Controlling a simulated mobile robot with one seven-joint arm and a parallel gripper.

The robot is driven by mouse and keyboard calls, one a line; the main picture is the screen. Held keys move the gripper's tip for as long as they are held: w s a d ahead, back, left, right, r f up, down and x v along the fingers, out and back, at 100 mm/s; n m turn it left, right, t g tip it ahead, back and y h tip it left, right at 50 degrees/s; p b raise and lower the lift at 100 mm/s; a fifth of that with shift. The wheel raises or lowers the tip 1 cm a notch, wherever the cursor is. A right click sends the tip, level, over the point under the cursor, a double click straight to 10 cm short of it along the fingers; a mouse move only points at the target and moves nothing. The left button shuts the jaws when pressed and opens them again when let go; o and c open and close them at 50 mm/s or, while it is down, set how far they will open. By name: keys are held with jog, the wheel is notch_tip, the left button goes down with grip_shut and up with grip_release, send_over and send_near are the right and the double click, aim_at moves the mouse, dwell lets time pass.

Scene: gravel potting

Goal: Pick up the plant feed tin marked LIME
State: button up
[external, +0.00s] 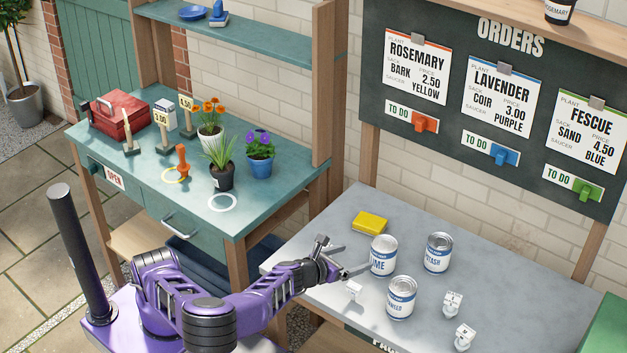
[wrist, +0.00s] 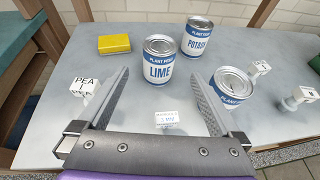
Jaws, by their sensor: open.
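The LIME tin (external: 383,256), white with a blue label band, stands upright on the grey table. My gripper (external: 343,258) is open and empty, low over the table to the left of the tin. In the wrist view my gripper (wrist: 160,80) shows its two fingers spread wide apart. Whether a fingertip touches the tin cannot be told.
The POTASH tin (external: 437,254) stands behind right of LIME, and another tin (external: 400,297) stands nearer the front. A yellow block (external: 369,222) lies at the back left.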

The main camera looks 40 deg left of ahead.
aim_at(384, 246)
jog(key=b+x, duration=0.2)
jog(key=x, duration=1.3)
jog(key=shift+b, duration=0.35)
jog(key=shift+c, duration=0.3)
jog(key=c, duration=1.4)
